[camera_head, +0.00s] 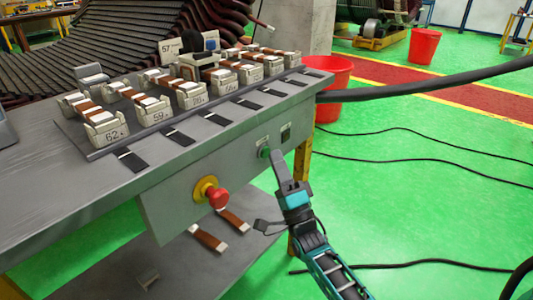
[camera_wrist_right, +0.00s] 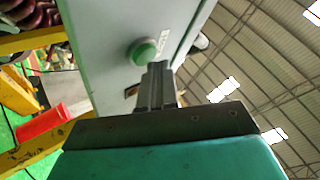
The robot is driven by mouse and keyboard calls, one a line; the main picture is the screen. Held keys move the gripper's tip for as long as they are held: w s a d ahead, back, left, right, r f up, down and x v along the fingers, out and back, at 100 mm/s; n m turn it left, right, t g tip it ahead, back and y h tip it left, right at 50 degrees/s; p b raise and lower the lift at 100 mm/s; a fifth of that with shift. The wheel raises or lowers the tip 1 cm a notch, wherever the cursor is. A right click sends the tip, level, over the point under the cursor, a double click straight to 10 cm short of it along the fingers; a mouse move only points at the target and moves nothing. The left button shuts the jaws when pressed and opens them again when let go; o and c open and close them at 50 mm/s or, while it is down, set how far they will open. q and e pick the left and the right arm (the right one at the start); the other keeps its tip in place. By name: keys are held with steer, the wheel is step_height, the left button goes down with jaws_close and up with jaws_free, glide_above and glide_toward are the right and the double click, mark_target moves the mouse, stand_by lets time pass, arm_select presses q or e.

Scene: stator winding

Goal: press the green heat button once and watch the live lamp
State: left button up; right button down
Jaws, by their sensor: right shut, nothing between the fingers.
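The green button (camera_head: 265,153) sits on the front panel of the grey bench, near its right end. It also shows as a round green cap in a pale collar in the right wrist view (camera_wrist_right: 143,52). My right gripper (camera_head: 274,155) is shut and empty, with its fingertips right beside the button. In the right wrist view the fingertips (camera_wrist_right: 157,68) overlap the button's edge; I cannot tell whether they touch it. A small dark fitting (camera_head: 286,133) sits on the panel right of the button; I cannot tell whether it is the live lamp or lit. My left gripper is not in view.
A red stop knob on a yellow base (camera_head: 213,195) sticks out left of the button. Numbered white blocks with copper bars (camera_head: 155,108) line the bench top. Copper strips (camera_head: 208,238) lie on the lower shelf. A red bucket (camera_head: 333,85) stands behind the bench's right end.

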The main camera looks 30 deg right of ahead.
steer(key=shift+w+a, duration=0.15)
steer(key=shift+w, duration=0.2)
stand_by(1.0)
steer(key=shift+s, duration=0.15)
steer(key=shift+s+d, duration=0.25)
steer(key=shift+s, duration=0.35)
steer(key=s+p, duration=0.1)
steer(key=s+d, duration=0.1)
steer(key=s, duration=0.1)
steer(key=s+d+p, duration=0.1)
steer(key=shift+s+p, duration=0.35)
steer(key=c, duration=1.9)
jaws_free()
